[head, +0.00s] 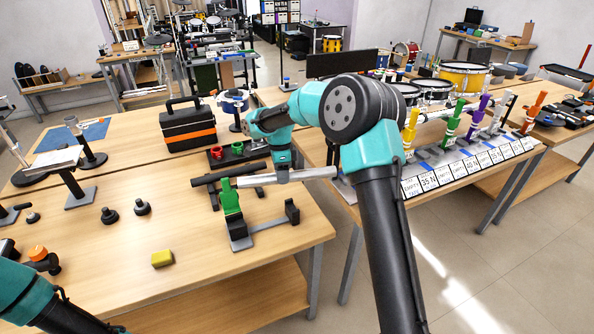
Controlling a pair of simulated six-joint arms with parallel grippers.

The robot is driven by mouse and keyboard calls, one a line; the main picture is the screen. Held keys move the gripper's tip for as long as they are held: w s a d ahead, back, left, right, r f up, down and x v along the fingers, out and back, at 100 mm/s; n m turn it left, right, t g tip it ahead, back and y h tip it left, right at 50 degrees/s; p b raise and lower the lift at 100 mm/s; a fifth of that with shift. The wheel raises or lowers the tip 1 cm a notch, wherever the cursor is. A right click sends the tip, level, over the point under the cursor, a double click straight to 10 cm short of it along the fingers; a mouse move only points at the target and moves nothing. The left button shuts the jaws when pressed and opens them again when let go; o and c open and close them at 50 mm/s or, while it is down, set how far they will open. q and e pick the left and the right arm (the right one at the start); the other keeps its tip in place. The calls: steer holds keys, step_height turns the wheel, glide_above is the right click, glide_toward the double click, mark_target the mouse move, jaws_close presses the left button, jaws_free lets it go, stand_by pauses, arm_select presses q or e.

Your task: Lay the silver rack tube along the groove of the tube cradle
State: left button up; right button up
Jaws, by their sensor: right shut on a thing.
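The silver rack tube (318,172) is in the grasp of my right gripper (283,178). The tube lies nearly level across the jaws and is held above the table, with one end out to the right and the other out to the left. What looks like the tube cradle (268,225) stands below and to the left on the near table, with a dark upright at each end of a grey base. A green upright piece (230,197) rises at its left end. The tube appears above the cradle, apart from it. My left gripper is outside the view; only part of that arm shows at the lower left.
A dark bar (228,173) is just behind the green piece. A yellow block (162,258) and small black knobs (109,215) lie to the left. A black and orange toolbox (188,127) stands behind. The near table's front middle is mostly clear.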

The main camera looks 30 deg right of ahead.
steer(key=a+n, duration=0.2)
steer(key=a, duration=0.8)
steer(key=shift+s+a+f, duration=0.15)
steer(key=shift+s+f, duration=0.25)
steer(key=shift+s, duration=0.05)
steer(key=shift+f, duration=0.1)
steer(key=shift+w+d+f+x, duration=0.1)
steer(key=shift+w+x, duration=0.3)
steer(key=shift+x, duration=1.3)
steer(key=shift+w+d+f+x, duration=0.1)
steer(key=shift+w+x, duration=0.25)
steer(key=shift+x, duration=1.3)
steer(key=shift+w+d+f+x, duration=0.1)
steer(key=shift+w+x, duration=0.3)
steer(key=shift+x, duration=1.3)
steer(key=o, duration=1.2)
steer(key=shift+h, duration=0.3)
